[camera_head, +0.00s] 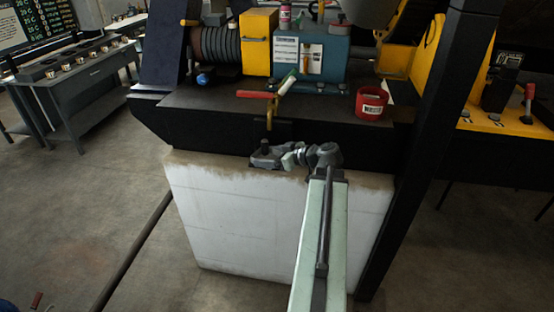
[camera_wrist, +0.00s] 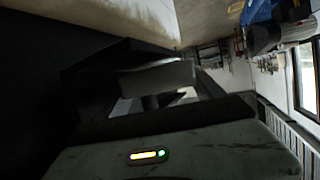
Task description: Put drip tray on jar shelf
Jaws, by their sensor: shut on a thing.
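My gripper (camera_head: 266,157) is at the front of the dark bench, by the top edge of the pale block below it. In the wrist view my gripper (camera_wrist: 150,72) is shut on a small dark grey piece (camera_wrist: 158,80), with a short round post under it. I cannot tell whether this piece belongs to the drip tray. A short dark stub shows just above the gripper in the head view. I cannot make out a drip tray or a jar shelf for certain in either view.
A red tin (camera_head: 371,103) stands on the dark bench (camera_head: 210,97) to the right. A dark post (camera_head: 430,150) rises right of my arm. Open floor (camera_head: 100,180) lies to the left.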

